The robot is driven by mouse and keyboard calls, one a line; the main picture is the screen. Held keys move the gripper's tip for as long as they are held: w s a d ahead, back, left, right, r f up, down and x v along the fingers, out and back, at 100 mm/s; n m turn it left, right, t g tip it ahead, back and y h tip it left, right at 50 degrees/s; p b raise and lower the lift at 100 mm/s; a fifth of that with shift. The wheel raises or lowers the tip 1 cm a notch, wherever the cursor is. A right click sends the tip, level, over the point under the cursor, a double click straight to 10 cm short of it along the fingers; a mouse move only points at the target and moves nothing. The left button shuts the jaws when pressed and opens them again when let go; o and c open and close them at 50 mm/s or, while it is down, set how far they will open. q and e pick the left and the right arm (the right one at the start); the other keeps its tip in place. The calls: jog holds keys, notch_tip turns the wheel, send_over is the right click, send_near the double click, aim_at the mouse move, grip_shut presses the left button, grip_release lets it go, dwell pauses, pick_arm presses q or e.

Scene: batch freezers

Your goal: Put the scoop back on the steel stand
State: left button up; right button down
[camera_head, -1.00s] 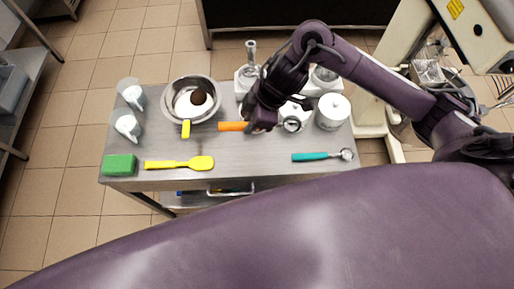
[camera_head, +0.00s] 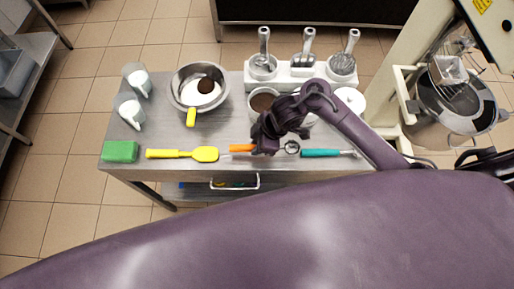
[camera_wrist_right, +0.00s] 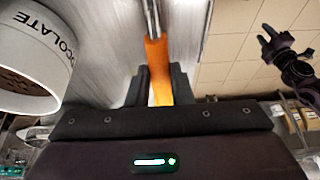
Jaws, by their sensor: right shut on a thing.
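A scoop with an orange handle (camera_head: 242,148) and a metal ring end (camera_head: 292,147) is near the table's front edge. My right gripper (camera_head: 266,142) is shut on it. In the right wrist view the handle (camera_wrist_right: 159,75) lies between the two fingers (camera_wrist_right: 157,90), with a metal shaft beyond. I cannot tell whether the scoop touches the table. A pale stand (camera_head: 283,80) at the back of the table holds three metal tools; I cannot tell whether it is the steel stand. A dark gripper, likely my left (camera_wrist_right: 285,55), shows at the right wrist view's edge; its jaws are unclear.
A teal-handled scoop (camera_head: 322,153) lies just right, partly behind my right arm. A chocolate tub (camera_head: 262,102) stands behind the gripper and shows in the wrist view (camera_wrist_right: 45,55). A yellow spatula (camera_head: 185,154), green sponge (camera_head: 119,151) and metal bowl (camera_head: 178,95) are left.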

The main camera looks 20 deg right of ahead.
jog(key=shift+f, duration=1.4)
jog(key=shift+f, duration=0.2)
jog(key=c, duration=1.3)
grip_release()
jog(key=shift+r, duration=0.45)
jog(key=p+v, duration=0.2)
jog(key=v, duration=0.9)
jog(key=shift+d+r, duration=0.2)
jog(key=shift+d, duration=0.05)
jog(key=shift+s, duration=0.15)
